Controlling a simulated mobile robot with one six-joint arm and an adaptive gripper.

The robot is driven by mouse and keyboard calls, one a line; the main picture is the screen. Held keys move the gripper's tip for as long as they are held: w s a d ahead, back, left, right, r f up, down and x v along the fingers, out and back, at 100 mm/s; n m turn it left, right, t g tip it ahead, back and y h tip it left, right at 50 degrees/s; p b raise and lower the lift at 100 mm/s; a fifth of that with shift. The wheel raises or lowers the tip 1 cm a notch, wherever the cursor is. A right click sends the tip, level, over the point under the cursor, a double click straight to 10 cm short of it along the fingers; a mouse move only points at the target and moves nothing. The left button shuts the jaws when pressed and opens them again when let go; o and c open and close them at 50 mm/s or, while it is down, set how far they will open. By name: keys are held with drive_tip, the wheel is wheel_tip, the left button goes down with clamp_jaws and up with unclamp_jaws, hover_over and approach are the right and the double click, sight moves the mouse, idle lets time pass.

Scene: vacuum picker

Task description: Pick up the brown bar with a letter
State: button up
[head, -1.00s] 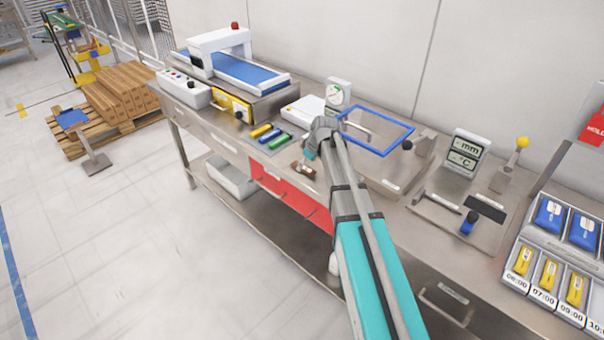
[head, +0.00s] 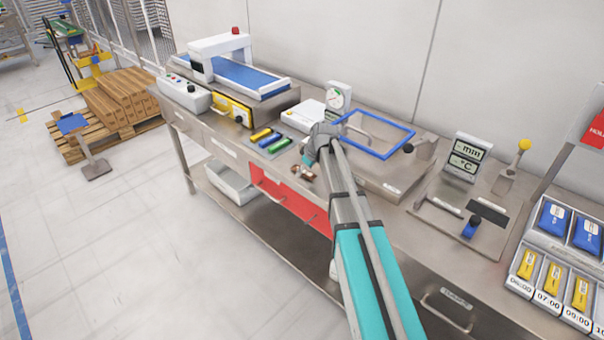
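A small brown bar (head: 303,173) with a pale mark lies near the front edge of the steel workbench, above the open red drawer. The mark is too small to read as a letter. My gripper (head: 308,163) points down right at the bar, its tip at or just above it, and covers part of it. The fingers are too small and hidden to show whether they are open, shut or touching the bar.
Blue, yellow and green bars (head: 267,141) lie on a grey mat left of my gripper. A small conveyor (head: 240,72) is at the back left.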

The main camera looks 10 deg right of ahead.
drive_tip(key=c, duration=0.9)
drive_tip(key=shift+r, duration=0.1)
wheel_tip(320, 180, up, 3)
drive_tip(key=p, duration=0.3)
drive_tip(key=s+d+r+p, duration=0.1)
drive_tip(key=s+r+p, duration=0.2)
drive_tip(key=s, duration=0.1)
drive_tip(key=s+d+r+p, duration=0.2)
drive_tip(key=s+r+p, duration=0.1)
drive_tip(key=s, duration=0.1)
drive_tip(key=s+d+r+p, duration=0.2)
drive_tip(key=s+r+p, duration=0.1)
drive_tip(key=s+p, duration=0.1)
drive_tip(key=shift+s+r, duration=0.4)
drive_tip(key=shift+s, duration=0.15)
